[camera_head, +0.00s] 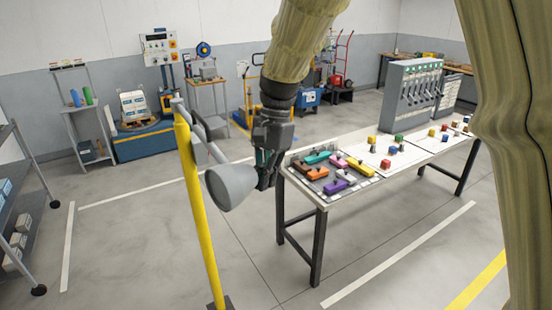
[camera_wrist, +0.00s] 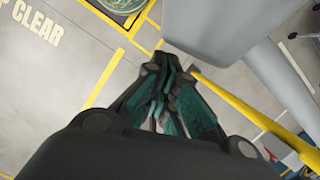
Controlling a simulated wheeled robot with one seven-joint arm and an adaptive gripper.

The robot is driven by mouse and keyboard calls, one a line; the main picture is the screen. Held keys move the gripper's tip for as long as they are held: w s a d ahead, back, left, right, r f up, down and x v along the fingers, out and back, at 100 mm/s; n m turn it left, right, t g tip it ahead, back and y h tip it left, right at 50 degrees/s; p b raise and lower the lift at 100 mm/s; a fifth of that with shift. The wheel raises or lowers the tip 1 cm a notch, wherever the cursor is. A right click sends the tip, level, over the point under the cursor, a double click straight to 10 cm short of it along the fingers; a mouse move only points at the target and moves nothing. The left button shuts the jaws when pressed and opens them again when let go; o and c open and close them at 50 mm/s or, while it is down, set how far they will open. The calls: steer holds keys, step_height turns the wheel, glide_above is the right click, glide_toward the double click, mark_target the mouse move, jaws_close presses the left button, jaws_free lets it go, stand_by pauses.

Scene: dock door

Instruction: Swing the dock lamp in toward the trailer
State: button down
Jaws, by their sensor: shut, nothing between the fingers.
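The dock lamp has a grey cone-shaped head (camera_head: 232,186) on a short grey arm (camera_head: 196,122), carried by a yellow post (camera_head: 197,200). My gripper (camera_head: 266,180) is shut and empty, pointing down just right of the lamp head in the head view. Whether it touches the lamp head cannot be told. In the wrist view my gripper's fingertips (camera_wrist: 163,62) are together, with the grey lamp (camera_wrist: 215,30) filling the top right close by and the yellow post (camera_wrist: 250,115) running behind. No trailer can be made out.
A table (camera_head: 318,203) with coloured blocks stands right of my gripper. A shelf rack (camera_head: 30,185) is at the far left. The floor left of the post is clear, with painted lines.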

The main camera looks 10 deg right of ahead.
steer(key=w+d+r+b, duration=0.2)
steer(key=d+r+b, duration=0.2)
steer(key=d+r, duration=0.3)
step_height(320, 180, down, 20)
steer(key=w+d+b, duration=0.2)
steer(key=b, duration=0.1)
steer(key=s+d+f+n+t+h+b, duration=0.15)
steer(key=s+f, duration=0.25)
steer(key=f, duration=1)
steer(key=s+d+f+n+g+b, duration=0.1)
steer(key=s+f+n, duration=0.15)
steer(key=f, duration=1.15)
steer(key=s+d+f+n+b, duration=0.2)
steer(key=s+d+f+b, duration=0.1)
steer(key=s+f, duration=1.45)
steer(key=s+f+n+b, duration=0.1)
steer(key=s+f, duration=0.3)
steer(key=s, duration=0.3)
steer(key=s+f+n+t+b, duration=0.1)
steer(key=s+f, duration=0.4)
steer(key=s, duration=0.3)
steer(key=shift+d+f+n+b, duration=0.25)
steer(key=shift+d+n+b, duration=0.05)
steer(key=shift+d, duration=0.05)
